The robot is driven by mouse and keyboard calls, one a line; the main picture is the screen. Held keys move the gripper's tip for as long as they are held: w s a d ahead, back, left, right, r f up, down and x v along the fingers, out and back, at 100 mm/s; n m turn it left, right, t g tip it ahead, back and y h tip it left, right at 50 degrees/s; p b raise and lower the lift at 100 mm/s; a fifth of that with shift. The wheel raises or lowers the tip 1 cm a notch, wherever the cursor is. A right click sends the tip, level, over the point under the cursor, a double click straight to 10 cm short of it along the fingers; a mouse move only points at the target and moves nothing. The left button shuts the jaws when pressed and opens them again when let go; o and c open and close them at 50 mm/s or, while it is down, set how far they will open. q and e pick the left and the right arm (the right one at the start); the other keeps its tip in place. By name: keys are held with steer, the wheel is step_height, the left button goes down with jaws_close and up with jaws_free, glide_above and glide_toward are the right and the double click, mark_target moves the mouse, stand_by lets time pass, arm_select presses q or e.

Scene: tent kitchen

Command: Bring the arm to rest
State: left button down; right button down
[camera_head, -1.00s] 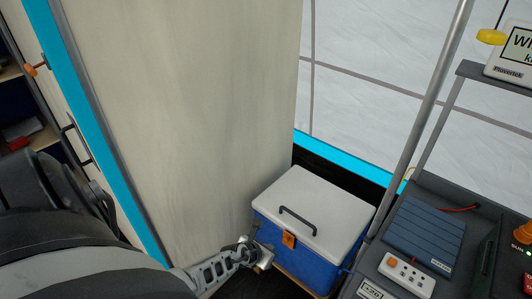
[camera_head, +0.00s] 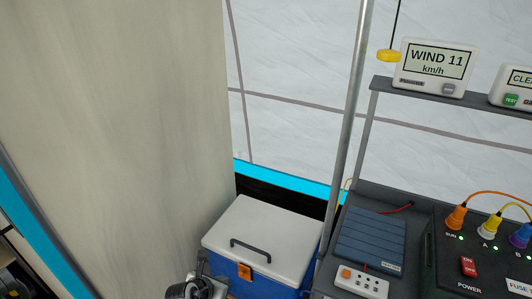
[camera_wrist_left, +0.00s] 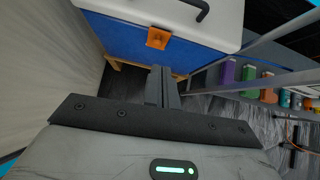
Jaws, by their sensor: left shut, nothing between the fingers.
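My left gripper shows in the left wrist view (camera_wrist_left: 162,88), with its two dark fingers together and nothing between them. It points at the lower front of a blue cooler (camera_wrist_left: 120,38) with a white lid and an orange latch (camera_wrist_left: 158,38). In the head view part of my left arm (camera_head: 197,287) shows at the bottom edge, in front of the cooler (camera_head: 262,240). The cooler's lid is closed. My right gripper is in neither view.
A beige panel (camera_head: 110,120) stands left of the cooler. To the right are a metal pole (camera_head: 352,110), a blue panel (camera_head: 370,240), a white power strip (camera_head: 362,281) and a black power box (camera_head: 470,250). A wind display (camera_head: 433,66) sits on a shelf. Colored containers (camera_wrist_left: 248,78) stand right in the wrist view.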

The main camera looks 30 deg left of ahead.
arm_select(q)
step_height(320, 180, up, 22)
steer(key=a+n+t+y, duration=0.3)
steer(key=n+t+y, duration=0.35)
steer(key=n, duration=1.35)
steer(key=s+d+f+n+g+h, duration=0.2)
steer(key=s+d+n+g+h, duration=0.5)
steer(key=s+d+n+g, duration=0.85)
steer(key=w+d+f+m+t+h, duration=0.2)
steer(key=w+d+f+m+t, duration=0.1)
steer(key=d+f+t, duration=0.4)
step_height(320, 180, down, 2)
steer(key=t, duration=0.3)
steer(key=shift+w+f+h, duration=0.25)
steer(key=shift+w+h, duration=0.05)
steer(key=shift+h, duration=0.05)
